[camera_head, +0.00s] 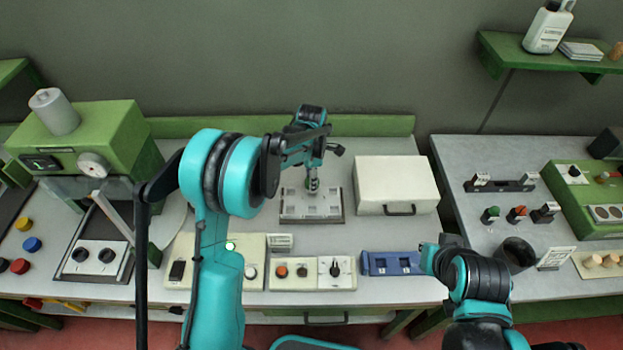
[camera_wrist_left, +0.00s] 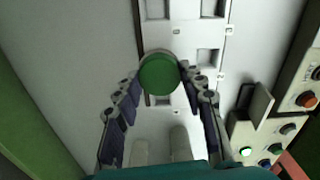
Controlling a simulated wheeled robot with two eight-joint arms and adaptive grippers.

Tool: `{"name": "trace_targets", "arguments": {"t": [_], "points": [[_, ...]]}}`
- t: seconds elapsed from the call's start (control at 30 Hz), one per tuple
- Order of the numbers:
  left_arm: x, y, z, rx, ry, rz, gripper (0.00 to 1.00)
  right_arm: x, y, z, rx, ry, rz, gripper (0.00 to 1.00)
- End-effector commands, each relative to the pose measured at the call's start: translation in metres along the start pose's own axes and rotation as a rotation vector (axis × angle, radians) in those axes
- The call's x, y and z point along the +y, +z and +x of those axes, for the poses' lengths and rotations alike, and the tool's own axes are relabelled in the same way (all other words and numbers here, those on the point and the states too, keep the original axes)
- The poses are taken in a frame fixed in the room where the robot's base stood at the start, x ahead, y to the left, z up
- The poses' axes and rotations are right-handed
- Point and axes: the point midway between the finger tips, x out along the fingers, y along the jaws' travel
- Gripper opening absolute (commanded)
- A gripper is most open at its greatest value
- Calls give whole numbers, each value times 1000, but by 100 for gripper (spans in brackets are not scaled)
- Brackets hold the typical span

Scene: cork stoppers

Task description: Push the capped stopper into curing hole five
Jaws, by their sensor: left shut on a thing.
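The capped stopper has a round green cap (camera_wrist_left: 159,74). My left gripper (camera_wrist_left: 162,88) is shut on it in the left wrist view, with one finger on each side. In the head view my left gripper (camera_head: 313,184) points down over the curing block (camera_head: 290,217), a pale plate with square holes in a dark frame. The block also shows in the left wrist view (camera_wrist_left: 185,38), with square holes beyond and beside the cap. The cap covers what is beneath it, so I cannot tell how deep the stopper sits.
A white lidded box (camera_head: 397,183) stands right of the block. Control panels (camera_head: 312,273) with knobs and a blue two-slot holder (camera_head: 391,263) line the front. A green machine (camera_head: 85,145) stands at left. A dark cup (camera_head: 515,254) is on the right bench.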

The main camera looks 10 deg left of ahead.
Motion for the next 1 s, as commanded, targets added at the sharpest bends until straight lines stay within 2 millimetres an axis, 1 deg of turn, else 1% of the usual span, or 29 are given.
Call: {"name": "trace_targets", "arguments": {"t": [0.3,1.0], "points": [[0,0,5,0,0,0,25,0,3,4,0,0,0,0],[0,0,7,0,0,0,25,0,4,5,0,0,0,0]]}}
